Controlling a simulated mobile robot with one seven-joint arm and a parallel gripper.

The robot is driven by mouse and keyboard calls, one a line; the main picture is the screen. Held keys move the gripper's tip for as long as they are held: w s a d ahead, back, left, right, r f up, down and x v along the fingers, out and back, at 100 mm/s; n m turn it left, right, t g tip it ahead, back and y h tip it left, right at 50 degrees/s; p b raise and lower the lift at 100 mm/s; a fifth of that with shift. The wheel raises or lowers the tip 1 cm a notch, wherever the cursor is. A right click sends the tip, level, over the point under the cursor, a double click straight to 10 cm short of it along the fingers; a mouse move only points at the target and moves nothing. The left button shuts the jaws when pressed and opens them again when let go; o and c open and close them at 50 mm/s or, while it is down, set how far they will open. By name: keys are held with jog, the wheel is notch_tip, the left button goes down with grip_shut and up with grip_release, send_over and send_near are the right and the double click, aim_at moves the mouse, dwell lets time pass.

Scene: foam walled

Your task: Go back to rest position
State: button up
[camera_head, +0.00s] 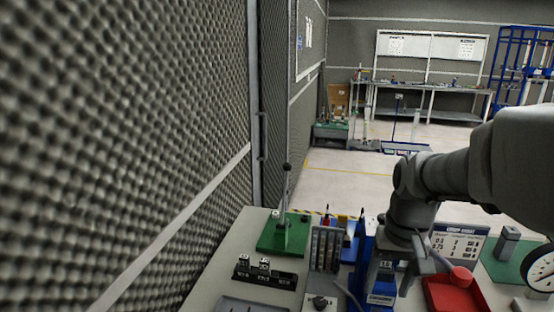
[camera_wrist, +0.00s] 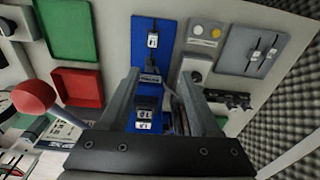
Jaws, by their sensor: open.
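My gripper (camera_wrist: 160,92) is open above the bench, with its two fingers apart in the wrist view. Between and beyond the fingers is a blue panel (camera_wrist: 170,40) with small dark blocks bearing white labels. I see nothing held between the fingers. In the head view my arm reaches in from the right and its wrist hangs over the bench (camera_head: 222,262), close to a blue upright device (camera_head: 362,262). The fingertips are hard to make out in the head view.
A green base with a lever (camera_head: 284,232) and a black block strip (camera_head: 266,274) are to the left. A foam wall (camera_head: 120,130) borders the bench. Open floor (camera_head: 350,185) lies beyond.

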jog(key=s+a+r+n+t, duration=0.2)
jog(key=s+a+r+t, duration=0.2)
jog(key=s, duration=0.7)
jog(key=a+r, duration=0.2)
jog(key=a, duration=0.2)
jog(key=shift+a+n+t, duration=0.3)
jog(key=shift+n+t, duration=0.1)
